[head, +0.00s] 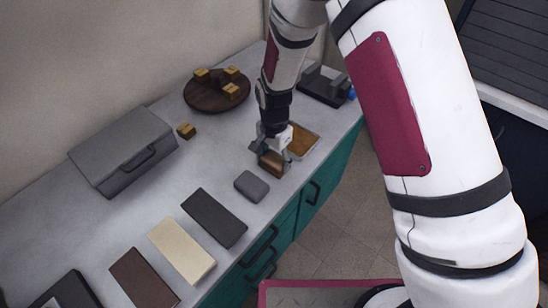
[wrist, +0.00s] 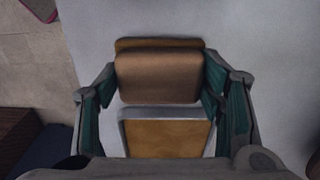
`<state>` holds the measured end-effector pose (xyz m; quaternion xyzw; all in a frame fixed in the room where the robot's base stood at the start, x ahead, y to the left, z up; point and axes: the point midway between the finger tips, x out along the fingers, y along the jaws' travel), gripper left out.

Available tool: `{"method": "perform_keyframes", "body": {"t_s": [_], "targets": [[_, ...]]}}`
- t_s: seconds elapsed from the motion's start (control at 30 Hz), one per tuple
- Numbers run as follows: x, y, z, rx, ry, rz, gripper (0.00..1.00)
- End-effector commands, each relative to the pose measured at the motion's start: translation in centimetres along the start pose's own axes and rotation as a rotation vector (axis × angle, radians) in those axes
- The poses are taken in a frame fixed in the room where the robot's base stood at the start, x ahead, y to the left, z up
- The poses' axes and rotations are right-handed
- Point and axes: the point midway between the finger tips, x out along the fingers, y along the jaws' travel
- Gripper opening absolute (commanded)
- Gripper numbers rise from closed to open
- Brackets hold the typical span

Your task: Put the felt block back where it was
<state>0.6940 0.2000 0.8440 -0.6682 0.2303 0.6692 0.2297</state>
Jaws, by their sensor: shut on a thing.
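My gripper (head: 272,151) points down over the counter and is shut on a brown block with a tan wooden layer (head: 271,163). In the wrist view the block (wrist: 157,77) sits between the two fingers, its soft brown face showing and a tan strip along its far edge. I take it for the felt block. I cannot tell if it touches the counter. A shallow metal-rimmed tray with a wood-coloured floor (head: 304,135) lies right beside it; it also shows in the wrist view (wrist: 165,113). A grey rounded block (head: 251,186) lies apart, in front of the gripper.
Flat black, cream and brown slabs (head: 181,251) lie along the counter's front. A grey lidded case (head: 122,150) and a round wooden board with small blocks (head: 205,101) stand at the back. One small block (head: 186,130) lies loose. A dark device (head: 325,86) is at the far end.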

Motion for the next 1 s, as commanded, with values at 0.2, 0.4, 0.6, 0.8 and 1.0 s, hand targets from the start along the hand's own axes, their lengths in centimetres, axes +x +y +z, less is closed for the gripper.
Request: {"method": "perform_keyframes", "body": {"t_s": [0.2,0.4,0.6,0.8,1.0], "targets": [[0.0,-0.1,0.0,0.000,0.001,-0.002,0.40],[0.3,-0.1,0.0,0.000,0.001,-0.002,0.73],[0.3,0.0,0.0,0.000,0.001,-0.002,0.82],[0.1,0.0,0.0,0.000,0.001,-0.002,0.82],[-2.1,-0.1,-0.1,0.000,0.003,-0.005,0.82]]}}
